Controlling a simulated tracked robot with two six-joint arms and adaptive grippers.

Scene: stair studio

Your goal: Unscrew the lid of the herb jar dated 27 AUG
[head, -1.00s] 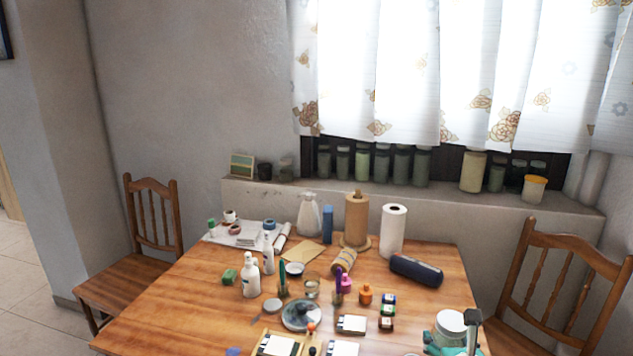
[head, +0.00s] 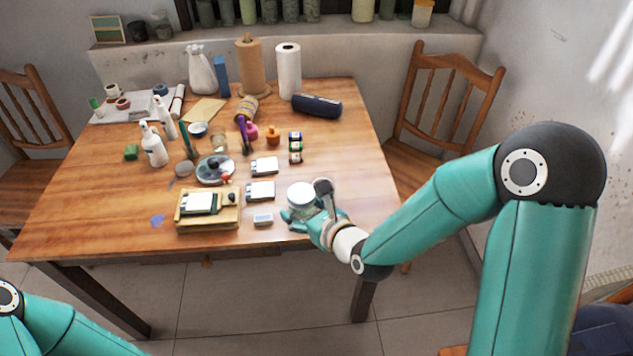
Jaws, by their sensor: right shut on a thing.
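A jar with a pale, whitish lid (head: 301,194) is at the front right of the table, in the head view. My right gripper (head: 306,212) reaches it from the right and is shut on it, its fingers around the jar's side. The lid is on top and faces up. The jar's lower body is mostly hidden by the gripper, and no date can be read on it. I cannot tell whether the jar touches the table. My left gripper is out of view; only part of my left arm shows at the bottom left.
The wooden table (head: 345,215) holds two notepads (head: 262,191), a wooden tray (head: 210,222) and a small whitish block (head: 263,219) left of the jar. Small bottles (head: 295,147) stand behind. Several jars line the sill (head: 330,40). A chair (head: 440,110) stands right.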

